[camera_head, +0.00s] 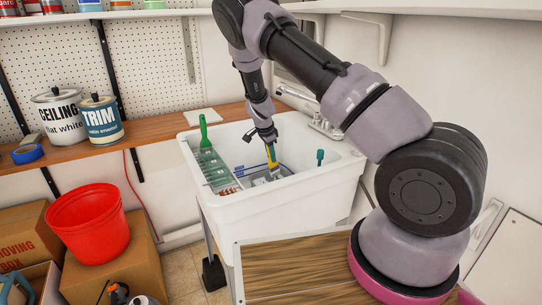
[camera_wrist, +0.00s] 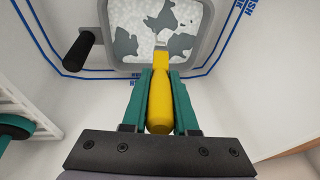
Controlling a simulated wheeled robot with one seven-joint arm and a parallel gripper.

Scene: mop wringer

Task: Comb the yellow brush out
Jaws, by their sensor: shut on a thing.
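My gripper (camera_head: 270,146) is over the white sink (camera_head: 322,185), its fingers reaching down into the basin. In the wrist view its teal fingers (camera_wrist: 160,105) are shut on the yellow brush (camera_wrist: 159,108), around the handle. The brush points down and away from the wrist, and its metal part (camera_wrist: 161,48) shows beyond the fingertips. The bristles are hard to make out in both views. Ahead of the brush is a grey-rimmed basin or tray (camera_wrist: 207,32) with a white, grey-patched inside. I cannot tell whether the brush touches it. I cannot clearly pick out a comb.
A green-handled tool (camera_head: 203,130) stands at a rack (camera_head: 216,168) along the sink's left side. A teal item (camera_head: 320,157) is near the right rim. A black knob (camera_wrist: 84,48) juts beside the grey rim. Paint cans (camera_head: 102,120) stand on the shelf; a red bucket (camera_head: 90,225) sits on boxes.

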